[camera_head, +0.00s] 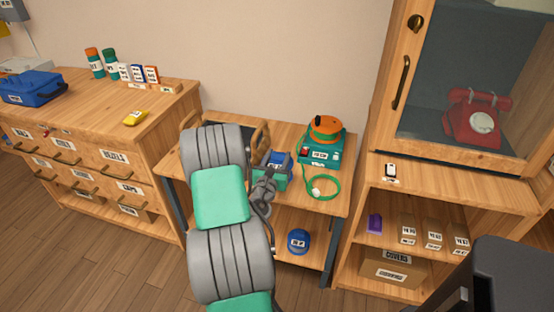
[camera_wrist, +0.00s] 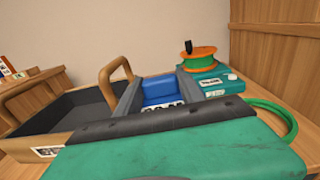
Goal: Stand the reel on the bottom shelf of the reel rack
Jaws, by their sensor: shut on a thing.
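My gripper (camera_head: 280,160) is shut on a blue labelled thing (camera_wrist: 158,90), which sits between its grey fingers above the low table. The grip hides most of this thing, so I cannot tell whether it is a reel. An orange-rimmed reel with green inside (camera_head: 326,126) lies on a teal labelled box (camera_head: 319,154) at the back right of the table; it also shows in the wrist view (camera_wrist: 199,62), apart from my gripper. A round blue labelled thing (camera_head: 298,241) stands on the table's lower shelf (camera_head: 290,262). I cannot pick out a labelled reel rack for sure.
A wooden tray with loop handles (camera_wrist: 50,125) stands left of my gripper. A green cord (camera_head: 323,189) coils at the table's right. A drawer chest (camera_head: 100,160) stands left; a cabinet with a red phone (camera_head: 472,118) and shelved boxes (camera_head: 390,268) stands right.

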